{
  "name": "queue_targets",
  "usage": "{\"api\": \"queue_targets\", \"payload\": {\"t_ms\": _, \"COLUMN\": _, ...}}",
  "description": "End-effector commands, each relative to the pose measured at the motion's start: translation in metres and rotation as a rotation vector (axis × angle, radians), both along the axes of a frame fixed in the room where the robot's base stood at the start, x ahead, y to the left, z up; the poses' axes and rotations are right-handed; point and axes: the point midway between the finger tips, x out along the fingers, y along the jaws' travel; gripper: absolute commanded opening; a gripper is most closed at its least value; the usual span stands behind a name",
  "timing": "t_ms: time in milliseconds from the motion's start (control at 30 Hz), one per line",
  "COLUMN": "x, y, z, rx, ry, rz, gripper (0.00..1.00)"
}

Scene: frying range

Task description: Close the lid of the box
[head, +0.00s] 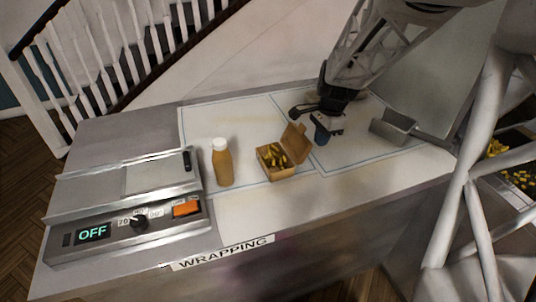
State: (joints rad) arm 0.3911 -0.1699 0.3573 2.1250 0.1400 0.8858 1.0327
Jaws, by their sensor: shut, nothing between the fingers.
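The small cardboard box (276,173) stands on the counter's white mat with several yellow, fry-like pieces (276,156) inside. Its lid (296,143) is up, hinged on the right side and leaning slightly. My gripper (322,138) is just right of the raised lid, pointing down, with its fingers shut and empty. In this view the fingertips look close to the lid's right side; I cannot tell whether they touch it.
A bottle (222,163) with a white cap stands left of the box. A wrapping machine (130,205) with an OFF display is at the left. A metal scoop or tray (393,128) lies right of my gripper. The mat behind the box is clear.

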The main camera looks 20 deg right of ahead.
Motion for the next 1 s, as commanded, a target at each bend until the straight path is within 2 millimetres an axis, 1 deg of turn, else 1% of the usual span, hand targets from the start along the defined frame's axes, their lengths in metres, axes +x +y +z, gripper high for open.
{"api": "queue_targets", "payload": {"t_ms": 600, "x": -0.001, "y": 0.021, "z": 0.003, "rx": 0.000, "ry": 0.000, "rz": 0.001, "gripper": 0.00}}
{"api": "queue_targets", "payload": {"t_ms": 1000, "x": -0.001, "y": 0.024, "z": 0.003, "rx": 0.000, "ry": 0.001, "rz": 0.000, "gripper": 0.00}}
